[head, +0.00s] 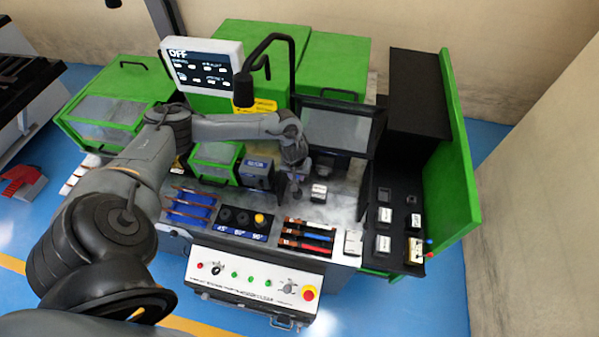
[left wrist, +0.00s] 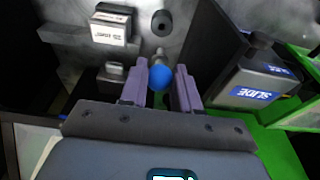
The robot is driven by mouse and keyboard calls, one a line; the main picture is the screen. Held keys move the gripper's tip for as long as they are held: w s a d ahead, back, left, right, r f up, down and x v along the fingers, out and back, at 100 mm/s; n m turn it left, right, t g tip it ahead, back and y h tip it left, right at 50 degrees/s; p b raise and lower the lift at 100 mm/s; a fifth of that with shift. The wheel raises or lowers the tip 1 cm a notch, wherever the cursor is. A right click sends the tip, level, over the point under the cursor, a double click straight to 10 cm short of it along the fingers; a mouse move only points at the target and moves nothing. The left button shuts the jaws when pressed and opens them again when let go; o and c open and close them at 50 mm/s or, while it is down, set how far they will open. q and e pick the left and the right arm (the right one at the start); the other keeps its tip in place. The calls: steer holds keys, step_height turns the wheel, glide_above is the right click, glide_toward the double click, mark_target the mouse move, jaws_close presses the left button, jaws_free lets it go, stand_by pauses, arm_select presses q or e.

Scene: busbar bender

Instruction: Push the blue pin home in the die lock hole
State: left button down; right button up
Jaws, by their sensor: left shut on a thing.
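The blue pin (left wrist: 160,77) shows in the left wrist view as a round blue knob with a short metal shaft pointing away from me toward the metal plate (left wrist: 205,28). My left gripper (left wrist: 160,67) is shut on it, with one purple finger on each side of the knob. Whether the shaft's end is in a hole cannot be told. A dark round hole (left wrist: 162,20) shows in the plate beyond the pin. In the head view my left gripper (head: 296,188) points down over the machine bed, and the pin is too small to make out. My right gripper is not in view.
A dark block labelled SLIDE (left wrist: 258,85) stands right of the pin. Blocks with white labels (left wrist: 110,25) stand to its left. In the head view, a black screen (head: 340,128) rises behind the gripper, and a tray of coloured bars (head: 305,236) lies in front.

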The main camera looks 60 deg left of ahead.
arm_select(q)
steer(key=shift+r+p, duration=0.2)
steer(key=shift+p, duration=0.45)
steer(key=shift+f, duration=0.3)
steer(key=shift+f+b, duration=1.3)
steer(key=shift+f, duration=1.45)
steer(key=shift+p, duration=0.3)
steer(key=shift+p, duration=0.75)
